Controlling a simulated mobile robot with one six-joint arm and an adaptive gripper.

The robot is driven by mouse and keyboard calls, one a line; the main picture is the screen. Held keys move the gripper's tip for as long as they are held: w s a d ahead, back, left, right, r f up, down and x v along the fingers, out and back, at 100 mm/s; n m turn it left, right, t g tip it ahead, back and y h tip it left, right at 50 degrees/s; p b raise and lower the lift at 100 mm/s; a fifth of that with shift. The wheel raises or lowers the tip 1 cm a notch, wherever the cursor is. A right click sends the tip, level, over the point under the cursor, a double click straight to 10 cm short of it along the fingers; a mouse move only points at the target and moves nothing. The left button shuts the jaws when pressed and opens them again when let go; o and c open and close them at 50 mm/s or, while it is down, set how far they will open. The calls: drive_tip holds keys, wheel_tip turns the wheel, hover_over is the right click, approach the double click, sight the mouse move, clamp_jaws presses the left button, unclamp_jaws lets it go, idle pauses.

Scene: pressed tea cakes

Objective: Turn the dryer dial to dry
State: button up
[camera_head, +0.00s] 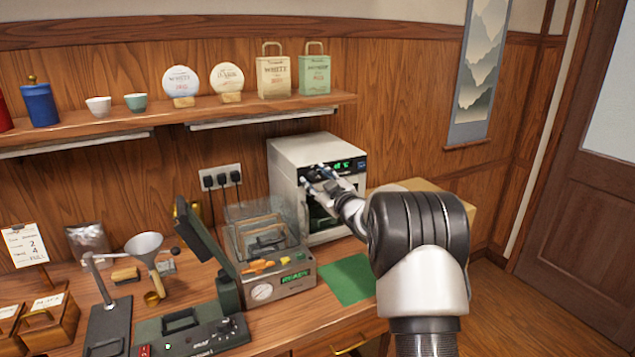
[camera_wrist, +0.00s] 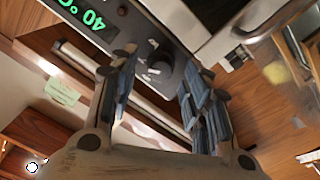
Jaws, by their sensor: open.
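The dryer (camera_head: 295,160) is a white box with a dark control panel and green lit digits, standing on the counter against the wall. In the wrist view its display (camera_wrist: 82,16) reads a green 40 with a degree sign, upside down. The dark round dial (camera_wrist: 158,70) with a pale pointer mark sits on the panel beside it. My gripper (camera_head: 318,182) is open in front of the panel. In the wrist view, the dial shows between the two blue-grey finger pads. I cannot tell whether they touch it. In the head view my gripper hides the dial.
A vacuum sealer (camera_head: 290,286) with a clear lid stands left of the dryer, and a green mat (camera_head: 345,279) lies in front. A cardboard box (camera_head: 420,185) is behind my arm. The shelf (camera_head: 150,118) above holds cups, bags and tea cakes.

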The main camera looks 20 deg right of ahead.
drive_tip(key=shift+w, duration=0.2)
clamp_jaws()
idle(0.5)
drive_tip(key=shift+m+p, duration=0.3)
drive_tip(key=shift+p, duration=0.1)
drive_tip(key=m+p, duration=0.2)
drive_tip(key=shift+r+m, duration=0.15)
drive_tip(key=shift+m, duration=0.25)
drive_tip(key=m+p, duration=0.2)
drive_tip(key=shift+m, duration=0.3)
drive_tip(key=m+p, duration=0.3)
drive_tip(key=m, duration=0.2)
drive_tip(key=shift+d+m+p, duration=0.15)
drive_tip(key=shift+m+p, duration=0.15)
drive_tip(key=shift+p, duration=0.1)
